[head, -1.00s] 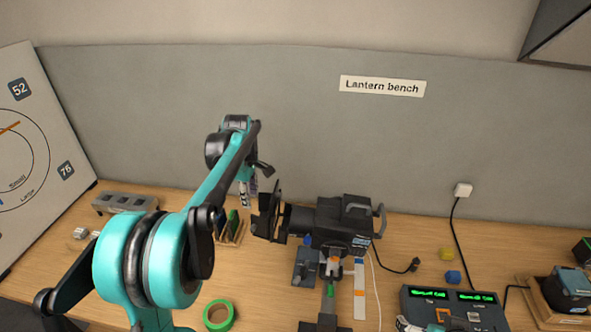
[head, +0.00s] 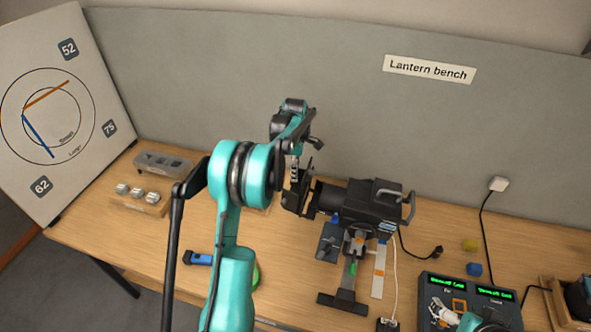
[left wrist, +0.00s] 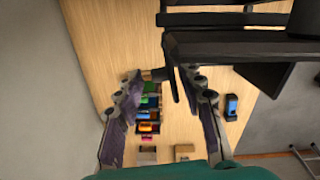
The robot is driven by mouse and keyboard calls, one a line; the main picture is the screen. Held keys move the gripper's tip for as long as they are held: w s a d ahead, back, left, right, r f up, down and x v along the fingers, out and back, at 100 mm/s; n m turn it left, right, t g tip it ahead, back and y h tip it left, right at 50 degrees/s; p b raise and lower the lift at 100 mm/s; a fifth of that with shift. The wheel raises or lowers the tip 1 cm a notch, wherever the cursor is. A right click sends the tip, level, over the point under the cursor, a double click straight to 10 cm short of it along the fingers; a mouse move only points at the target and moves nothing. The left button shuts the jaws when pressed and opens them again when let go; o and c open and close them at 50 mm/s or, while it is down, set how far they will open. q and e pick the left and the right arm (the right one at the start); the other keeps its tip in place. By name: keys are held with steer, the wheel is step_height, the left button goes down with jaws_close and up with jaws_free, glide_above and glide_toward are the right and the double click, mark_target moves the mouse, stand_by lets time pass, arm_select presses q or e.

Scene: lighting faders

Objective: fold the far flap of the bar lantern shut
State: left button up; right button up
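The bar lantern (head: 372,203) is a black lamp on a stand, facing left in the head view. Its dark flaps (head: 298,196) stand out at its left end. They also fill the upper right of the left wrist view as dark plates (left wrist: 240,46). My left gripper (head: 294,174) is beside the far side of the flaps. In the left wrist view its two fingers (left wrist: 165,97) are spread, with a thin dark tab between them; I cannot tell whether they touch it. My right gripper (head: 441,313) is at the lower right over the console, its fingers too small to read.
A console with green displays (head: 469,291) stands at the right front. A tray with metal pieces (head: 138,198) is at left. A grey wall closes the back.

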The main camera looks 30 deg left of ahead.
arm_select(q)
jaws_close()
stand_by(0.3)
steer(key=w+d+m+b, duration=0.2)
steer(key=m, duration=0.8)
steer(key=w+d+m+g+b, duration=0.1)
steer(key=w+d+m+b, duration=0.1)
steer(key=m, duration=0.7)
steer(key=shift+w+d+f+m+y+b, duration=0.3)
steer(key=shift+w+d+f+m, duration=0.05)
steer(key=shift+w+m, duration=0.1)
steer(key=shift+d, duration=0.1)
jaws_free()
steer(key=shift+d, duration=0.15)
